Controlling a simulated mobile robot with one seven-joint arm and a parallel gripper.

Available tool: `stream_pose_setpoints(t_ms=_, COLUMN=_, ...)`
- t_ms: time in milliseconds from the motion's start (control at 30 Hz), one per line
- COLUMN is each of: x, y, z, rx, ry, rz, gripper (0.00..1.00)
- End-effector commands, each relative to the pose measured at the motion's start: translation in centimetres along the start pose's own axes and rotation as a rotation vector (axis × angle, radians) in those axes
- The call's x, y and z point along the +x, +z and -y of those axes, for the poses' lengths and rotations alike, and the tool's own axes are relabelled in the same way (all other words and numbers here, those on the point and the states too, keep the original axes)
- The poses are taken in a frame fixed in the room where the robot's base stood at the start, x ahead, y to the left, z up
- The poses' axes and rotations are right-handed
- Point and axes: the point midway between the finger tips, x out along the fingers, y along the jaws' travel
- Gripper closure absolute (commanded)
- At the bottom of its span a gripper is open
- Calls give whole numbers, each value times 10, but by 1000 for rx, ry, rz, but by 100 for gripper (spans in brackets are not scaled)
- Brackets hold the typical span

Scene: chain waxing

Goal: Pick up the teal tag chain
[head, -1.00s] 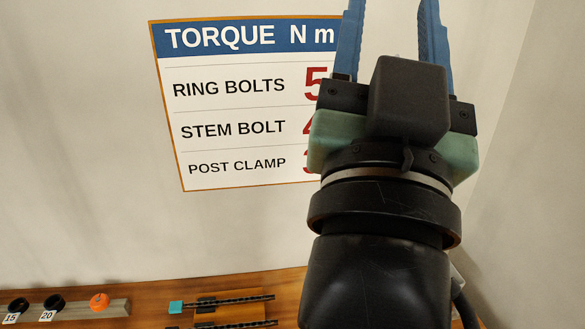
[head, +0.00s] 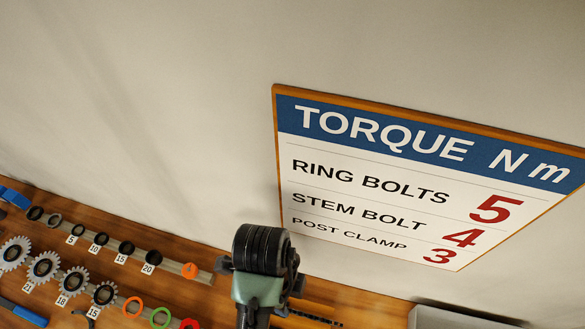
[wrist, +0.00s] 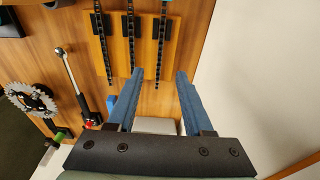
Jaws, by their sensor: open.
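In the wrist view, several dark chains hang or lie side by side on a light wooden board (wrist: 147,62): a left one (wrist: 102,45), a middle one (wrist: 131,40) and a right one (wrist: 162,50). No teal tag can be made out on them, so I cannot tell which is the teal tag chain. My gripper (wrist: 159,76) is open, with its two blue fingers pointing toward the board. The right chain's end appears between the fingertips, with nothing held. In the head view my arm (head: 262,265) hides most of the chain area; a short bit of chain (head: 315,318) shows beside it.
A torque sign (head: 400,190) is on the wall. Rings and toothed sprockets (head: 45,265) line the wooden bench at left, with an orange knob (head: 189,270) near my arm. A ratchet tool (wrist: 72,75) lies left of the chains. A pale wall (wrist: 260,80) stands at right.

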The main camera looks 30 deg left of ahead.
Motion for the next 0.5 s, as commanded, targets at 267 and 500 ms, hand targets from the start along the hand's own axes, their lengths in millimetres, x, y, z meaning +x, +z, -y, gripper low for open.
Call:
stream_pose_setpoints(t_ms=267, x=51, y=0, z=0, rx=0, ry=1, rz=1, gripper=49)
stream_pose_setpoints(t_ms=500, x=69, y=0, z=1, rx=-1, ry=-3, rz=1, gripper=49)
